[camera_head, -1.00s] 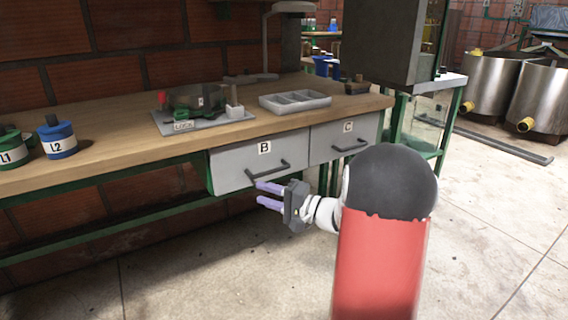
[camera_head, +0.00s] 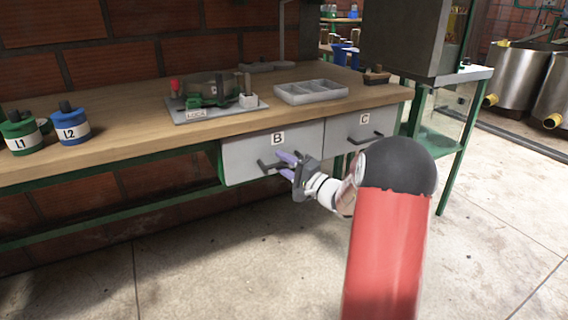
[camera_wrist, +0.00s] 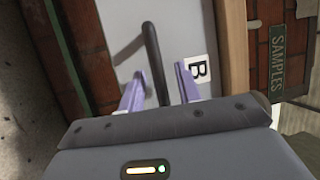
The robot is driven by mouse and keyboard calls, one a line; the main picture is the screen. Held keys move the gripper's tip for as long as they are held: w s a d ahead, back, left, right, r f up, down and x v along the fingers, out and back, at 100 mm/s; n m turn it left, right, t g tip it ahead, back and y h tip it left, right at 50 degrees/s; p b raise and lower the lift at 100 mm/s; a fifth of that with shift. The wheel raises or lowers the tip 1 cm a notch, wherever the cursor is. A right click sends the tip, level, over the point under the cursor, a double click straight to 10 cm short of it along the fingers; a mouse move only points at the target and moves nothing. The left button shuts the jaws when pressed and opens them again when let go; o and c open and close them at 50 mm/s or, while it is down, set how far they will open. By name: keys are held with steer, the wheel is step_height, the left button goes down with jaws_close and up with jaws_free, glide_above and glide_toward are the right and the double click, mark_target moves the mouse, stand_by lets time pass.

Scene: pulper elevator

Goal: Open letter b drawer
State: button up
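The letter B drawer (camera_head: 245,158) is a grey front under the wooden workbench, with a white B label (camera_head: 277,139) and a dark bar handle (camera_head: 266,167). The drawer looks closed. My gripper (camera_head: 283,163) is at the handle, its two purple fingers pointing at the drawer front. In the wrist view the fingers (camera_wrist: 158,80) are apart, with the dark handle (camera_wrist: 154,55) running between them. A gap shows on each side, so the fingers do not appear to press on it. The B label (camera_wrist: 198,70) lies right of the fingers there.
The C drawer (camera_head: 345,142) is directly right of B. On the benchtop (camera_head: 130,112) stand a grey compartment tray (camera_head: 311,92), a LOCK-labelled fixture (camera_head: 213,105), and the L1 (camera_head: 20,135) and L2 (camera_head: 70,128) containers. Green bench frame (camera_head: 110,205) runs below. The floor in front is clear.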

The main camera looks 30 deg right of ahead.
steer(key=shift+c, duration=0.4)
jaws_close()
steer(key=shift+s, duration=0.1)
